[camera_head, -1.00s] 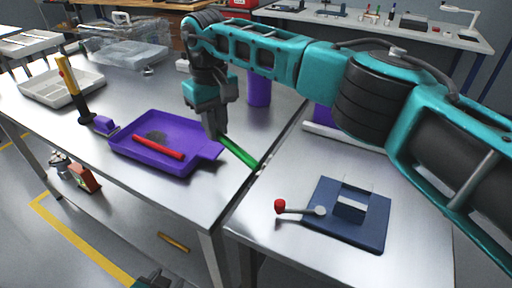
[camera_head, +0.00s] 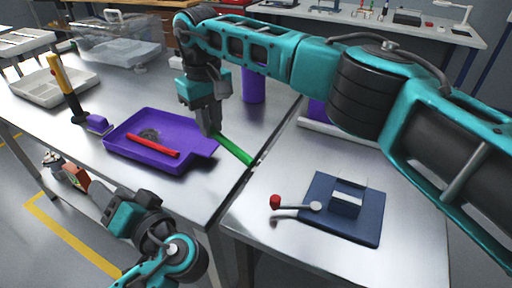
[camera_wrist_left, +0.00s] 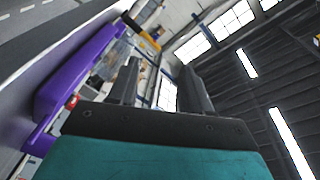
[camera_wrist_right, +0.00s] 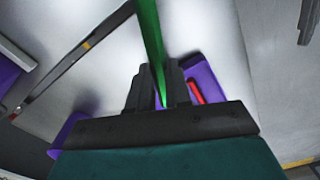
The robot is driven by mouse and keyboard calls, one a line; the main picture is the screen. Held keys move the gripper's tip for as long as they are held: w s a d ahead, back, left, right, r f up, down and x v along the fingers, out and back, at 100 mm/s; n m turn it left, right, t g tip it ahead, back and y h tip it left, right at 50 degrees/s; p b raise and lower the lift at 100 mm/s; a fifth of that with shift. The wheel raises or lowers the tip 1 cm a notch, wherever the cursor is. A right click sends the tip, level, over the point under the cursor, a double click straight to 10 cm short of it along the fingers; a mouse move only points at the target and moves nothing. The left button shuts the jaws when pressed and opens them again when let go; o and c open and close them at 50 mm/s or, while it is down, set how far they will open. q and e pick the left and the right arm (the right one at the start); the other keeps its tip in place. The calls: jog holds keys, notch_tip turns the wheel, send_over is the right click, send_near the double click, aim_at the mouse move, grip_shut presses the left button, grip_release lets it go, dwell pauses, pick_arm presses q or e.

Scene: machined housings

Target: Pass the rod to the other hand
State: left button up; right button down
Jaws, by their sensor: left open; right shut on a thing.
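A green rod (camera_head: 236,150) slants down to the right from my right gripper (camera_head: 211,128), above the gap between the two tables. My right gripper is shut on the rod near one end. The right wrist view shows the rod (camera_wrist_right: 151,35) running up from between the jaws. My left gripper (camera_head: 112,196) is at the lower left in the head view, in front of the table edge and below the purple tray. In the left wrist view its two fingers (camera_wrist_left: 158,80) are apart with nothing between them. A red rod (camera_head: 153,146) lies in the purple tray (camera_head: 190,147).
A yellow-handled tool (camera_head: 65,85) stands left of the tray, with a pale bin (camera_head: 45,90) behind it. A purple cylinder (camera_head: 253,88) stands behind the right gripper. A blue plate fixture (camera_head: 318,220) with a red-knobbed lever is on the right table.

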pick_arm(q)
jog(key=d+r+h, duration=0.1)
jog(key=d+r, duration=0.2)
jog(key=d, duration=0.4)
jog(key=d+r+t+h, duration=0.1)
jog(key=d+r+h, duration=0.1)
jog(key=d+r, duration=0.3)
jog(key=d+r+h, duration=0.1)
jog(key=d+r, duration=0.1)
jog(key=d, duration=0.6)
jog(key=n+g+h, duration=0.2)
jog(key=n, duration=0.6)
send_near(229, 142)
jog(key=shift+n, duration=0.3)
jog(key=shift+x, duration=4.45)
jog(key=shift+c, duration=0.3)
grip_shut()
pick_arm(e)
jog(key=c, duration=1)
grip_release()
jog(key=shift+r, duration=0.1)
